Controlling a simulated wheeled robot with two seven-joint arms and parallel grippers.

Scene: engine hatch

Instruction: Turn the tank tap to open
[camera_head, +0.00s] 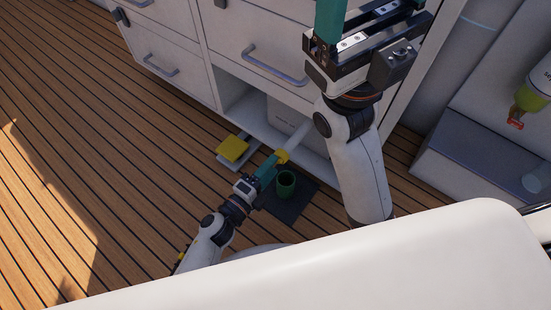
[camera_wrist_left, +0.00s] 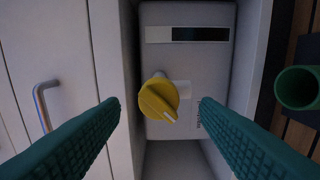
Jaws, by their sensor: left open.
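The tank tap (camera_head: 283,156) is a round yellow knob on a pale stem, standing out from the grey tank (camera_head: 282,114) in the open bay under the drawers. In the left wrist view the tap (camera_wrist_left: 158,98) faces me, with a white mark pointing to its lower right. My left gripper (camera_head: 270,166) is at the tap in the head view. Its teal fingers are open, one on each side of the tap in the left wrist view, with visible gaps. My right gripper (camera_head: 335,30) is raised at the top; its fingertips are cut off by the frame.
A green cup (camera_head: 286,181) stands on a dark mat (camera_head: 290,208) beside my left gripper. A yellow block (camera_head: 232,148) lies on a grey piece left of the tap. Drawers with handles (camera_head: 275,65) rise above the bay. Wood floor at left is clear.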

